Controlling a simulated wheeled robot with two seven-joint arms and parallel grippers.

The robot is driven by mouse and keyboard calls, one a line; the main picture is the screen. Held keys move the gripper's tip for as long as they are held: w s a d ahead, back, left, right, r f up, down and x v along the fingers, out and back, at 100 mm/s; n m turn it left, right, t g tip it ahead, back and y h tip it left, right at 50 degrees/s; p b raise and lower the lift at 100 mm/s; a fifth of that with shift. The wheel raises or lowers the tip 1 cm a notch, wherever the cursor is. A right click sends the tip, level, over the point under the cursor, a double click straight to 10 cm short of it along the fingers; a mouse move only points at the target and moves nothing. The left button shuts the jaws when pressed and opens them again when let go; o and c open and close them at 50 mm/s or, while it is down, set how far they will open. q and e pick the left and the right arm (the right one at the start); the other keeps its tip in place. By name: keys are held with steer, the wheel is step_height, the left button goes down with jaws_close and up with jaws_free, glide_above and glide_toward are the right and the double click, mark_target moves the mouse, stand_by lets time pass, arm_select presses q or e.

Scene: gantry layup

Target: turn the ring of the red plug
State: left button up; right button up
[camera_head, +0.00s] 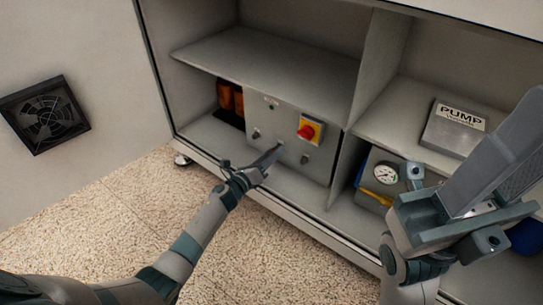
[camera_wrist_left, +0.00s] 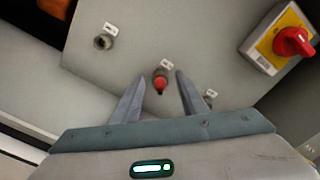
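The red plug (camera_wrist_left: 160,84) sticks out of a grey panel in the left wrist view, with a dark collar behind its red end and a small white label above it. My left gripper (camera_wrist_left: 158,92) is open, with one finger on each side of the plug and a visible gap to each. In the head view my left gripper (camera_head: 279,149) reaches the panel (camera_head: 318,167), and the plug cannot be made out there. My right gripper (camera_head: 490,150) is large and close at the right of the head view, away from the panel; its finger opening is unclear.
A red rotary switch on a yellow plate (camera_head: 310,130) sits right of the plug. Other fittings (camera_wrist_left: 103,42) are on the panel. Orange cylinders (camera_head: 230,98) stand left in the cabinet. A gauge (camera_head: 386,174) and a PUMP box (camera_head: 455,127) are right. A shelf (camera_head: 265,62) hangs above.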

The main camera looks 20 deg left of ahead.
arm_select(q)
jaws_close()
